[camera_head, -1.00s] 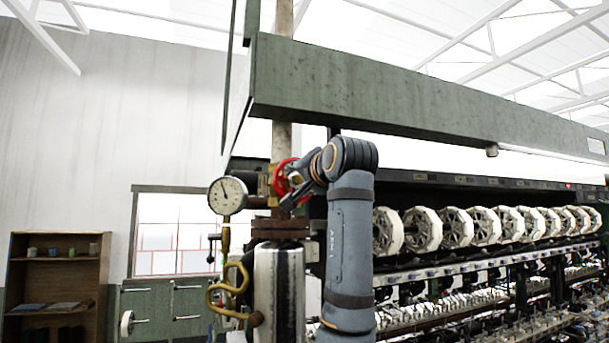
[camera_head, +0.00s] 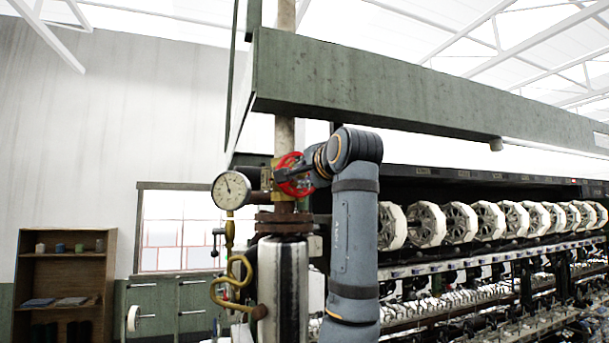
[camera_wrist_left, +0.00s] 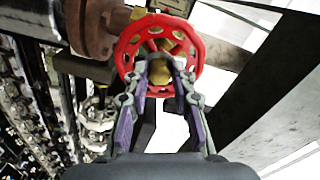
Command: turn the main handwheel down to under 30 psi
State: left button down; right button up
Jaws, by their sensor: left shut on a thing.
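The main handwheel (camera_head: 283,163) is red with holes around its web and a brass hub. It sits on the valve beside the vertical pipe; it also shows in the left wrist view (camera_wrist_left: 195,48). My left gripper (camera_head: 296,178) is at the wheel, its jaws shut on it. In the left wrist view both fingers (camera_wrist_left: 160,66) reach over the lower rim close to the hub and hide that part. The round pressure gauge (camera_head: 239,199) has a white dial left of the wheel. Its needle points up and slightly left; the numbers are too small to read.
A green overhead beam (camera_head: 400,92) runs above my arm. A curled brass pipe (camera_head: 217,291) hangs below the gauge. A rusty flange (camera_head: 283,222) and a pale cylinder (camera_head: 283,290) stand below the wheel. Rows of white reels (camera_head: 426,224) lie to the right.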

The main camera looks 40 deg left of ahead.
pick_arm(q)
jog(key=m+b, duration=0.3)
jog(key=m, duration=0.4)
jog(key=m+b, duration=0.4)
jog(key=m, duration=0.3)
jog(key=m+b, duration=0.3)
jog(key=m, duration=0.5)
jog(key=shift+f, duration=0.35)
jog(key=shift+r+b, duration=0.2)
jog(key=shift+b, duration=0.25)
jog(key=shift+r+m+b, duration=0.1)
jog(key=shift+m+b, duration=0.65)
jog(key=shift+m, duration=0.05)
jog(key=c, duration=1.2)
grip_release()
